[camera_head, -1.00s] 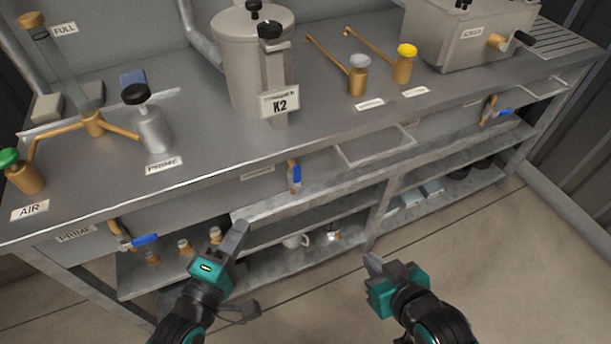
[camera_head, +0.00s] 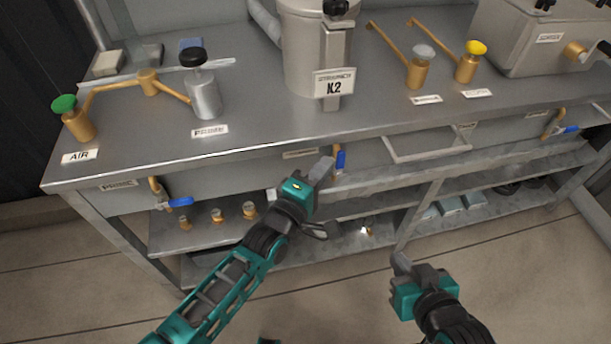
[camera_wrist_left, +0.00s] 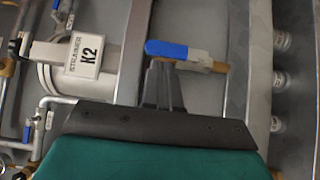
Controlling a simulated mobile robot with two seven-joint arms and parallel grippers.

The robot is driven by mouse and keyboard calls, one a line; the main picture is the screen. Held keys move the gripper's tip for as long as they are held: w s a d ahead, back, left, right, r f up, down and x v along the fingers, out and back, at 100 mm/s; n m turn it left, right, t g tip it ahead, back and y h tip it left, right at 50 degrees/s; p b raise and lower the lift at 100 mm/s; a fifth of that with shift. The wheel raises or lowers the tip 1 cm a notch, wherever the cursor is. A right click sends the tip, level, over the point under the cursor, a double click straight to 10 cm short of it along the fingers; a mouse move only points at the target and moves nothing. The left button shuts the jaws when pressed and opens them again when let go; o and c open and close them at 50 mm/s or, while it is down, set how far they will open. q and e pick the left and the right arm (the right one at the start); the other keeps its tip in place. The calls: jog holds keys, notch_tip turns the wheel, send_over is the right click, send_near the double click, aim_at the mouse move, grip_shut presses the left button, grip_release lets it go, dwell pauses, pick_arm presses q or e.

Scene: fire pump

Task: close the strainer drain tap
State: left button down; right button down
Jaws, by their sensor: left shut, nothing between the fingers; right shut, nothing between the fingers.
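The strainer drain tap, with a blue handle (camera_head: 340,159), sits on the bench's front panel below the strainer pot (camera_head: 308,55) marked K2. Its handle also shows in the left wrist view (camera_wrist_left: 168,49), roughly in line with the brass pipe (camera_wrist_left: 217,67). My left gripper (camera_head: 324,170) is shut and empty, its fingertips close beside the tap. In the left wrist view the fingertips (camera_wrist_left: 162,66) appear just short of the handle; contact cannot be told. The gripper partly hides the tap's lower part in the head view. My right gripper (camera_head: 399,260) is shut and empty, in front of the bench.
Other blue-handled taps are at the left (camera_head: 180,202) and right (camera_head: 570,129) of the front panel. A rectangular rail (camera_head: 428,153) juts out right of the drain tap. The lower shelf (camera_head: 370,238) holds small items. The floor in front is clear.

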pick_arm(q)
jog(key=shift+w+d, duration=0.15)
jog(key=shift+d, duration=0.1)
jog(key=shift+w+d+r+p, duration=0.1)
jog(key=shift+d+r+p, duration=0.15)
jog(key=shift+d+p, duration=0.15)
jog(key=shift+a, duration=0.1)
